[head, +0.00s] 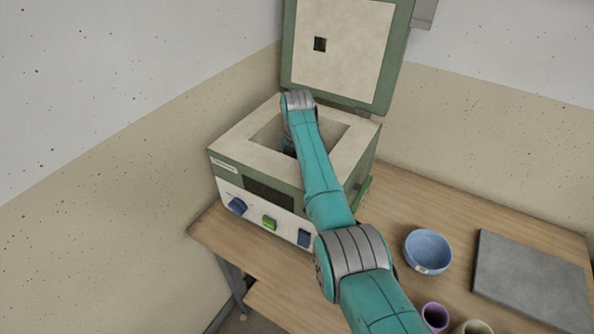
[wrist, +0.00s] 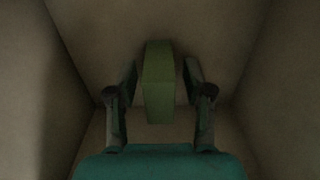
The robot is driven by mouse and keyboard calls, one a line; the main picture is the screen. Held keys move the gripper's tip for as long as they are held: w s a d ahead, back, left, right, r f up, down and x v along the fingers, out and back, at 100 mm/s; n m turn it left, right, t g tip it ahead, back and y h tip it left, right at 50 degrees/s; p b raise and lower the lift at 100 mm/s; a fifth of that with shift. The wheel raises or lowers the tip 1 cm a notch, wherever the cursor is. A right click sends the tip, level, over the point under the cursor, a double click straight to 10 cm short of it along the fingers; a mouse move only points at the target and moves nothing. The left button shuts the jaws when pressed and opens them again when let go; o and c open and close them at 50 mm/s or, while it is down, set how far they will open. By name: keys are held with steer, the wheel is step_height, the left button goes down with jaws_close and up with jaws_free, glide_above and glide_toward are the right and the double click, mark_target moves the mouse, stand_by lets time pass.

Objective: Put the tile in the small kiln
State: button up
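The small kiln (head: 237,164) stands on the table with its lid (head: 343,45) raised. My arm reaches down through its top opening, so my gripper and the tile are hidden in the head view. In the wrist view the green tile (wrist: 159,95) stands on edge inside the kiln chamber, between the two fingers of my gripper (wrist: 160,76). A narrow gap shows between the tile and each finger, so my gripper is open around it. The dim light hides just where the tile's lower edge meets the chamber floor.
The chamber walls (wrist: 280,75) rise close on both sides of my gripper. On the table to the right are a blue bowl (head: 428,251), a grey slab (head: 530,280), a purple cup (head: 434,316) and a beige cup (head: 477,327). Walls stand behind and left of the kiln.

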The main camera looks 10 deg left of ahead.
step_height(320, 180, up, 12)
steer(key=shift+r, duration=0.15)
stand_by(0.5)
steer(key=shift+a, duration=0.1)
